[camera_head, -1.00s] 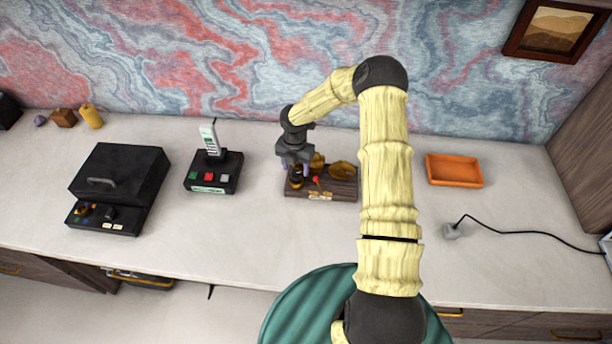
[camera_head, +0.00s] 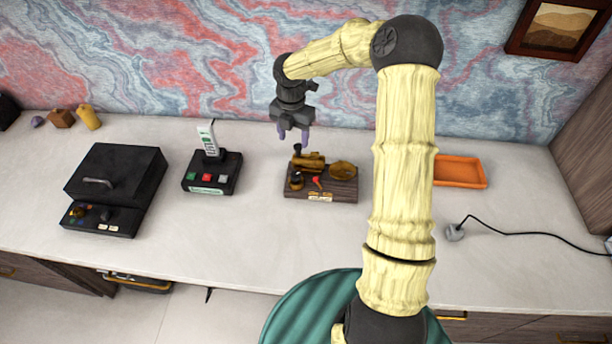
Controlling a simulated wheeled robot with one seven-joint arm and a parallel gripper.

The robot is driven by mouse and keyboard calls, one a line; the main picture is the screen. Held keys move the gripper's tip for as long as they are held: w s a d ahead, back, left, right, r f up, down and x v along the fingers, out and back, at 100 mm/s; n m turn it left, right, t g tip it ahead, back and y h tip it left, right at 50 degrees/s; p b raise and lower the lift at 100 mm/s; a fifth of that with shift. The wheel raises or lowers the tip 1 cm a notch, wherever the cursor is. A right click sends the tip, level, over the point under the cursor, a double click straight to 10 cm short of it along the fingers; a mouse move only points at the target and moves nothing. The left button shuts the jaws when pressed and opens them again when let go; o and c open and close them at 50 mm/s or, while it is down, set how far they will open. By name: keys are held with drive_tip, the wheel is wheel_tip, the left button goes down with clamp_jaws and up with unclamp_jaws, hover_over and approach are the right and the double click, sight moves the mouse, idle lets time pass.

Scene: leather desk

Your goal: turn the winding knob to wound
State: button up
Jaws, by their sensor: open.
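A dark wooden box-like device (camera_head: 341,190) sits on the desk, with brass parts on top, a small red pointer (camera_head: 317,182), a black-topped knob (camera_head: 296,181) at its left front and a pale label on its front edge. Which part is the winding knob, and where it is set, is too small to tell. My gripper (camera_head: 292,134) is open and empty. It hangs above the back left of the device, apart from it, with its purple fingertips pointing down.
A phone on a black base (camera_head: 211,172) stands left of the device. A black lidded machine (camera_head: 115,185) is further left. An orange tray (camera_head: 460,171) lies to the right, with a grey plug and cable (camera_head: 454,232) in front. The desk front is clear.

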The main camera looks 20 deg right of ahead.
drive_tip(key=s+a+r+m+t+b, duration=0.1)
drive_tip(key=s+r+m+b, duration=0.1)
drive_tip(key=s+m, duration=1.4)
drive_tip(key=shift+r+m, duration=0.25)
drive_tip(key=shift+m, duration=0.65)
drive_tip(key=shift+s+a, duration=0.1)
drive_tip(key=shift+s, duration=0.1)
drive_tip(key=s+d+r+m+t, duration=0.1)
drive_tip(key=s+r+m, duration=0.1)
drive_tip(key=s+m, duration=0.5)
drive_tip(key=m, duration=0.2)
drive_tip(key=shift+s+m+t, duration=0.2)
drive_tip(key=shift+m+t, duration=0.1)
drive_tip(key=shift+m, duration=0.1)
